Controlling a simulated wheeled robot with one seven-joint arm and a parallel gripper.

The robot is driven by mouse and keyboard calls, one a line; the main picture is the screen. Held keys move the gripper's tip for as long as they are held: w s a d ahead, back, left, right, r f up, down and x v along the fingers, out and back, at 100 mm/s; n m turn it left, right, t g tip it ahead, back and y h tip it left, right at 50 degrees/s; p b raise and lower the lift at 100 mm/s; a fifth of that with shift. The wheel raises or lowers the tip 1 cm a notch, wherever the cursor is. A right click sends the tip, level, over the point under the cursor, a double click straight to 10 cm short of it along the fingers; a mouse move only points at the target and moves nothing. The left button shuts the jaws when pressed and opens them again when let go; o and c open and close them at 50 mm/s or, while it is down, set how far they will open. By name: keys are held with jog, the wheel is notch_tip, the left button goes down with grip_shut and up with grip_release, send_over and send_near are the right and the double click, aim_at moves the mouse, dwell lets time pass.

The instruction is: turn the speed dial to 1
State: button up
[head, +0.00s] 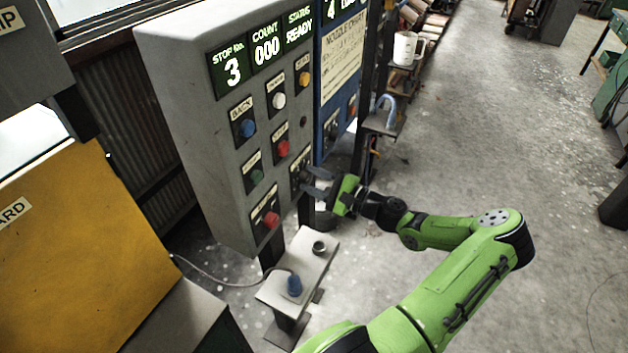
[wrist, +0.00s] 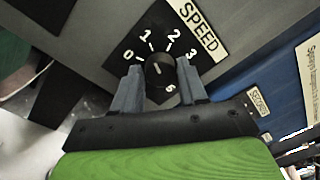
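The speed dial (wrist: 160,72) is a round black knob on a dark plate marked with white numbers, under a SPEED label (wrist: 198,30). Its pale pointer mark is small and seems to point up and slightly left, between the 1 and 2 side; I cannot read it exactly. My gripper (wrist: 160,70) has one finger on each side of the knob, with almost no gap showing, so it looks shut on the dial. In the head view my gripper (head: 318,182) reaches the lower right of the grey control panel (head: 185,120), partly hiding the dial.
Several buttons sit close by, including a red one (head: 271,219), another red one (head: 282,148) and a green one (head: 256,176). The panel display (head: 265,50) reads stop 3, count 000, READY. A small stand (head: 300,270) with a blue knob is below.

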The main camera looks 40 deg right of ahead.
jog(key=o, duration=0.3)
jog(key=v, duration=1.5)
jog(key=shift+s+f, duration=0.1)
jog(key=shift+s, duration=0.25)
